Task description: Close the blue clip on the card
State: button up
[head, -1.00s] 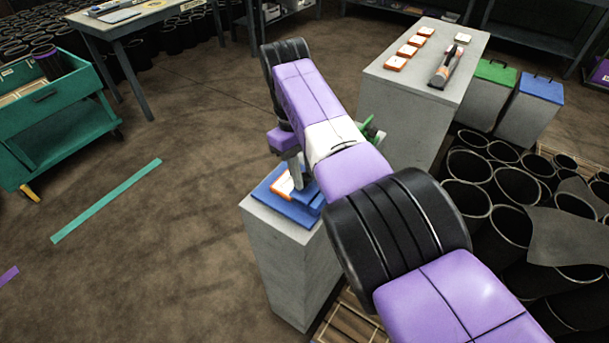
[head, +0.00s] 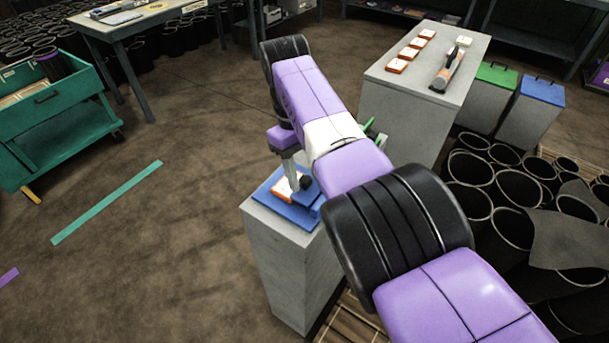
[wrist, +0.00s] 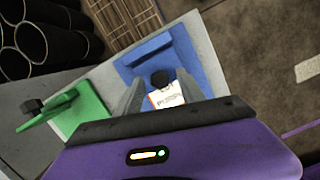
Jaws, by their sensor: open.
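The blue clip (wrist: 160,50) is on a blue base plate on top of a grey pedestal. Its black knob (wrist: 161,78) sits at the edge of the card (wrist: 167,96), which is white with an orange border. I cannot tell whether the knob presses on the card. In the head view the knob (head: 306,182) and part of the card (head: 283,189) show beside my gripper (head: 291,178). In the wrist view my gripper (wrist: 160,80) is open, with one finger on each side of the knob and card. Its contact with them is unclear.
A green clip (wrist: 70,110) with a raised lever is on the same pedestal (head: 290,260), behind my arm in the head view. Black tubes (head: 480,190) stand to the right. A second pedestal (head: 400,105) holds several orange-edged cards and a tool.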

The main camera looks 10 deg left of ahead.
notch_tip(320, 180, up, 7)
jog(key=a+b, duration=0.1)
jog(key=b, duration=0.1)
jog(key=shift+w+f, duration=0.15)
jog(key=shift+w, duration=0.15)
jog(key=shift+a, duration=0.1)
